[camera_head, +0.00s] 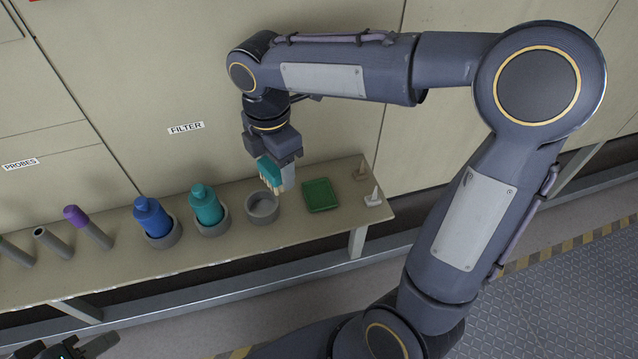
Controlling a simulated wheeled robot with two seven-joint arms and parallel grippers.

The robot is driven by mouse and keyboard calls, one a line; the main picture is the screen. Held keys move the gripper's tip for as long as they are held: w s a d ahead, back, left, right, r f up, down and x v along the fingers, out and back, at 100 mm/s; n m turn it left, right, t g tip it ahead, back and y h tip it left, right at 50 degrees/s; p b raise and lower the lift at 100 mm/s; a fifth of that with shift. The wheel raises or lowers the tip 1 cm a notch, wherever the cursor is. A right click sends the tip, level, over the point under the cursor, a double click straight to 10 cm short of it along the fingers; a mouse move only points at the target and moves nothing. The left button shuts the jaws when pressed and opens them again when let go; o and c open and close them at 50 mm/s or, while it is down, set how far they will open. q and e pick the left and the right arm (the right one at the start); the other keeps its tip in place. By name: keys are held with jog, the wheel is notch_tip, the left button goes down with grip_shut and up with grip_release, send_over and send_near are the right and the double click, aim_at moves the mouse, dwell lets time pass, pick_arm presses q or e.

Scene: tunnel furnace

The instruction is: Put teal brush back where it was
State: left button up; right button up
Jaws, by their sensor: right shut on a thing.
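The teal brush (270,172) is in my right gripper (282,168), which is shut on it above the shelf. The brush's pale bristles point down, just above and behind the empty grey ring holder (262,208). A dark green tray (320,195) lies flat on the shelf to the right of the brush. My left gripper (70,349) is at the bottom left edge, partly cut off, with its fingers apart and nothing seen between them.
On the shelf (180,260), a teal bottle (206,205) and a blue bottle (152,217) stand in grey holders. Further left are a purple-topped probe (88,227) and grey tubes (52,243). Small white-based pegs (373,197) stand at the right end. A panel wall rises behind.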

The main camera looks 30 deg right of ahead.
jog(key=d+f, duration=0.2)
jog(key=d, duration=0.1)
jog(key=d+f, duration=0.5)
jog(key=shift+w+d+f, duration=0.1)
jog(key=shift+w+d, duration=0.15)
jog(key=shift+d, duration=0.1)
jog(key=shift+d+f, duration=0.15)
jog(key=shift+f, duration=0.8)
jog(key=shift+d+f, duration=0.15)
jog(key=shift+f, duration=0.75)
jog(key=shift+f, duration=0.2)
jog(key=o, duration=1)
jog(key=shift+c, duration=0.2)
